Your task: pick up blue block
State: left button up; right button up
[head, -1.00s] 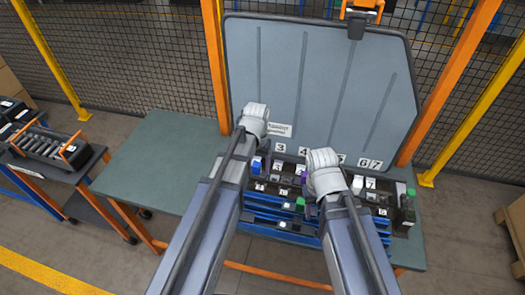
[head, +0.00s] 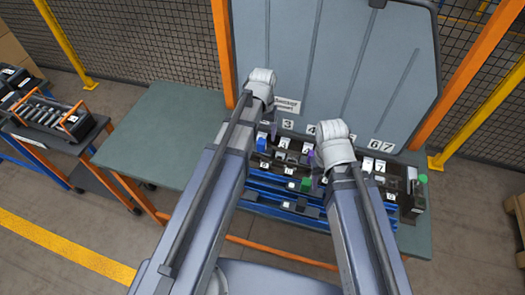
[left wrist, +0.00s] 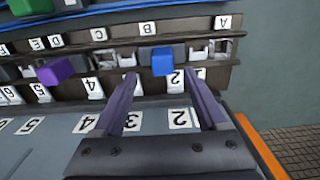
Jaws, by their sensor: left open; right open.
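The blue block (head: 261,144) stands in the left part of the dark numbered rack, below the big grey panel. In the left wrist view the blue block (left wrist: 162,61) sits in a slot by label 2. My left gripper (left wrist: 163,80) is open and empty, its fingertips on either side of the line to the block, with the block just beyond them. In the head view my left gripper (head: 273,130) is mostly hidden by its own arm. My right gripper (head: 319,182) is largely hidden behind its arm over the rack; it is open and nothing shows in it.
A purple block (left wrist: 54,71) and a green block (head: 306,177) sit in the rack. The grey panel (head: 330,70) rises behind it. The green tabletop (head: 165,130) left of the rack is bare. A cart with an orange-handled tote (head: 55,110) stands at far left.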

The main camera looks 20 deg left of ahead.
aim_at(262, 141)
pick_arm(q)
jog(key=shift+s+a+f+b, duration=0.1)
jog(key=shift+f+b, duration=1.25)
jog(key=shift+s+a+f+b, duration=0.1)
jog(key=shift+f+b, duration=1.2)
jog(key=shift+r, duration=0.1)
grip_shut()
